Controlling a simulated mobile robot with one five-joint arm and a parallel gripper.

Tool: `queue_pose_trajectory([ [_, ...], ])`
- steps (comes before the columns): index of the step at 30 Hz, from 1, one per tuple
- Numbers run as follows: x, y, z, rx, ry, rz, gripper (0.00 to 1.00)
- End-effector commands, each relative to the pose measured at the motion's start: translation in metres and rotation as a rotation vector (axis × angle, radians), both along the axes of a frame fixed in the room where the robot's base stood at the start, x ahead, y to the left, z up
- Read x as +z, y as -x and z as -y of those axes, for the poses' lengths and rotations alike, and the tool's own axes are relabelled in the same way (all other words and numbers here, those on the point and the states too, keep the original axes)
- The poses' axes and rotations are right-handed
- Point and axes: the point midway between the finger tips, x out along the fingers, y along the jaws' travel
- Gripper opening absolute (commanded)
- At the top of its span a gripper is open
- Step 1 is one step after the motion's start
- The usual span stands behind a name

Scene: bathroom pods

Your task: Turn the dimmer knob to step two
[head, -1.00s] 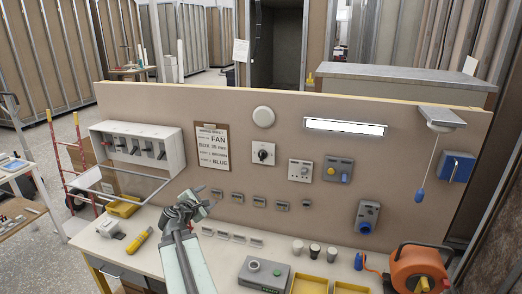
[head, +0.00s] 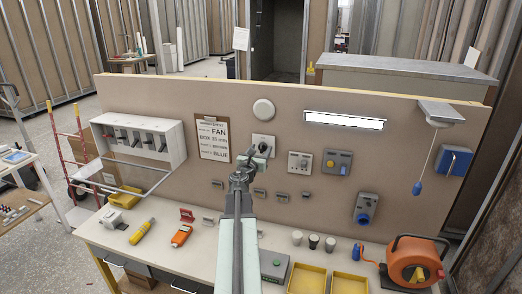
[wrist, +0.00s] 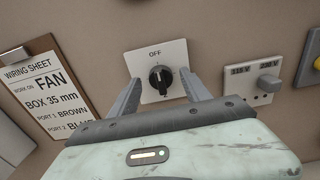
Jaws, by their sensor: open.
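The dimmer is a white square plate with a round black knob (wrist: 161,77), marked OFF above it. In the wrist view the knob's light pointer line is up, toward OFF. In the head view the dimmer plate (head: 264,140) is on the upright board, its lower part hidden by my gripper. My gripper (head: 254,153) is in front of the plate. In the wrist view my gripper (wrist: 163,95) is open, with one finger on each side of the knob. I cannot tell whether either finger touches it.
A wiring sheet (wrist: 35,90) hangs left of the dimmer. A row of small grey fittings lies below on the board. Yellow trays (head: 307,279) and an orange cable reel (head: 416,262) stand on the bench.

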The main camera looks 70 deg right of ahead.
Motion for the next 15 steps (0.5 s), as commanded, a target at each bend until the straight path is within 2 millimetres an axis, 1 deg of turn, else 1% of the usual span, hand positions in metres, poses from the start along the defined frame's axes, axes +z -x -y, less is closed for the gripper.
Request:
queue_pose_trajectory([
  [1,0.0000,-0.0010,0.0078,0.000,0.000,0.000,0.56],
  [2,0.0000,-0.0009,0.0094,0.000,0.000,0.000,0.56],
  [8,0.0000,0.0000,0.0093,-0.001,0.000,0.001,0.56],
  [9,0.0000,0.0000,0.0093,-0.001,0.000,0.001,0.53],
  [11,0.0000,0.0001,0.0092,-0.001,0.000,0.001,0.36],
  [12,0.0000,0.0001,0.0092,-0.001,0.000,0.001,0.25],
  [15,0.0000,0.0001,0.0092,-0.001,0.000,0.001,0.00],
])
